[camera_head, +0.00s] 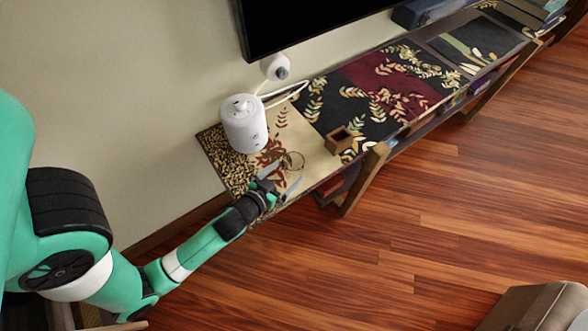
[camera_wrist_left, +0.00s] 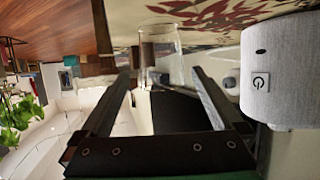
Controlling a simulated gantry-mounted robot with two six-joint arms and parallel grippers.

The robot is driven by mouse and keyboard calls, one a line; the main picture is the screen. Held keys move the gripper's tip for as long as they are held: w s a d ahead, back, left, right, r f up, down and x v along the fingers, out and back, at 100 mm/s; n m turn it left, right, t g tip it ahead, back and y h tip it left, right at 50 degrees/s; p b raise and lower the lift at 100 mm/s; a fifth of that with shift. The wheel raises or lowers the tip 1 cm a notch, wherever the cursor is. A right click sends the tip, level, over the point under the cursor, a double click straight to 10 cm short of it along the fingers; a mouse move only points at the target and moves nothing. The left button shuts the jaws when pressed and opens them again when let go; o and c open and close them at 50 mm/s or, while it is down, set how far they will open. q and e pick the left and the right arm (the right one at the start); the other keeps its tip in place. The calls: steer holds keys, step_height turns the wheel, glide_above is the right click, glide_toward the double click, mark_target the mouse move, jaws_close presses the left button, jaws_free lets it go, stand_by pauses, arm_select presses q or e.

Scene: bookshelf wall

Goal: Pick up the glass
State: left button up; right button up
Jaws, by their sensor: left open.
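The glass (camera_head: 295,160) is clear and hard to make out in the head view. It stands on the patterned shelf top, near the front edge. In the left wrist view the glass (camera_wrist_left: 160,48) shows more clearly, just past the fingertips and lined up between them. My left gripper (camera_head: 284,180) is open and empty, low at the shelf's front edge and beside the glass. Its two fingers (camera_wrist_left: 160,78) point at the glass in the wrist view, with a gap on each side. My right gripper is not in view.
A white round device (camera_head: 243,128) with a cable stands behind the glass; its power button side (camera_wrist_left: 283,75) is close to the fingers in the wrist view. A small brown open box (camera_head: 338,140) sits to the right. A dark screen (camera_head: 310,22) hangs above the shelf.

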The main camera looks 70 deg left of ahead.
mark_target(299, 160)
arm_select(q)
steer(key=x, duration=0.1)
steer(key=b+x, duration=0.1)
steer(key=x, duration=0.3)
steer(key=shift+w+a+r, duration=0.15)
steer(key=shift+a+r, duration=0.15)
steer(key=c, duration=1.4)
